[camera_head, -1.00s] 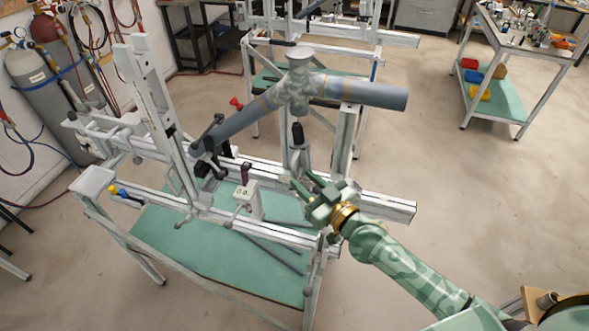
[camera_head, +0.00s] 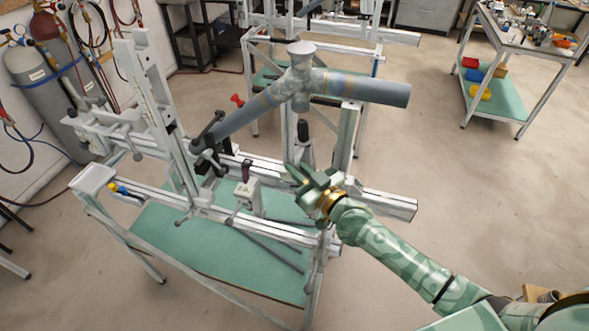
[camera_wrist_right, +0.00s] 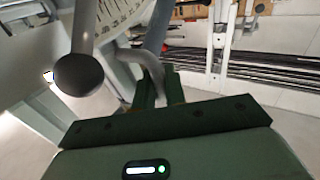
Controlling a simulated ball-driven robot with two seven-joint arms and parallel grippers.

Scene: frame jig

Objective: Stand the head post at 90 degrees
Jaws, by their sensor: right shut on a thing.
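A tall pale post (camera_head: 152,100) rises at the left of the jig, its top leaning left in the picture. A shorter pale post (camera_head: 346,138) stands near the middle. I cannot tell for certain which is the head post. My right gripper (camera_head: 300,178) is beside the jig's middle, just below the shorter post. In the right wrist view its fingers (camera_wrist_right: 158,90) are shut on a grey curved handle (camera_wrist_right: 150,62). A white dial with angle marks (camera_wrist_right: 120,12) and a lever with a dark round knob (camera_wrist_right: 78,75) are close by. My left gripper is not in view.
Blue-grey tubes (camera_head: 365,90) span above the jig, with a round cup (camera_head: 301,48) on top. The white rail (camera_head: 385,203) runs to the right. A green shelf (camera_head: 190,245) lies below. Gas cylinders (camera_head: 45,85) stand at the left wall.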

